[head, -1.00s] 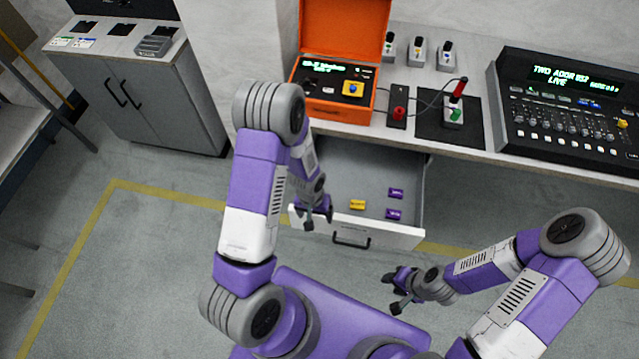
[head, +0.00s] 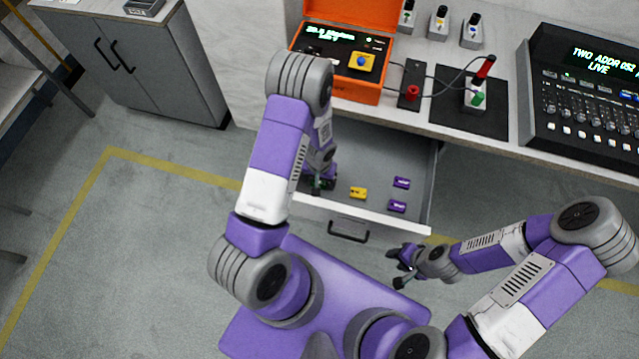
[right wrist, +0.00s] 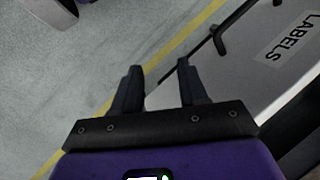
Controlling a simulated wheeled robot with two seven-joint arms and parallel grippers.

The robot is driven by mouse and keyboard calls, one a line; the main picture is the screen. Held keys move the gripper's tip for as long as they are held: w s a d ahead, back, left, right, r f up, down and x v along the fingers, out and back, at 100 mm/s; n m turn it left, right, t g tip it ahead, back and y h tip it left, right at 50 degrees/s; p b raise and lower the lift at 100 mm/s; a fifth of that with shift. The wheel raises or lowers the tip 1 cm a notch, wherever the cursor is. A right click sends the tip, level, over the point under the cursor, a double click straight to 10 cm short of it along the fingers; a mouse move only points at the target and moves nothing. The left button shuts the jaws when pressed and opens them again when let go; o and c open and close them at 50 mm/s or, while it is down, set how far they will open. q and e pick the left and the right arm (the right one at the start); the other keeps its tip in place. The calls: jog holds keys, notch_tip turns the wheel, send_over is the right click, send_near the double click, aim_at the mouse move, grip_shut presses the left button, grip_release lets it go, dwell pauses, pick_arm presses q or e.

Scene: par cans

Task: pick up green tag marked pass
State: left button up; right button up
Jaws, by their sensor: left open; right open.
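The drawer (head: 388,216) under the bench is open. My left gripper (head: 319,186) is open and low at the left side of the drawer, partly hidden by its own arm. A small bit of green (head: 327,182) shows at its fingertips; it looks like the green tag, mostly covered, and its marking cannot be read. My right gripper (head: 399,268) is open and empty, in front of the drawer at its right. Its two fingers also show in the right wrist view (right wrist: 160,82), with nothing between them.
A yellow tag (head: 358,193) and two purple tags (head: 401,183) (head: 397,206) lie in the drawer, right of my left gripper. An orange case (head: 345,88), a black pad with a switch box (head: 474,97) and a mixing console (head: 590,100) stand on the bench above.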

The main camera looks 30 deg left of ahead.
pick_arm(q)
jog(key=shift+c, duration=0.3)
jog(key=c, duration=1.1)
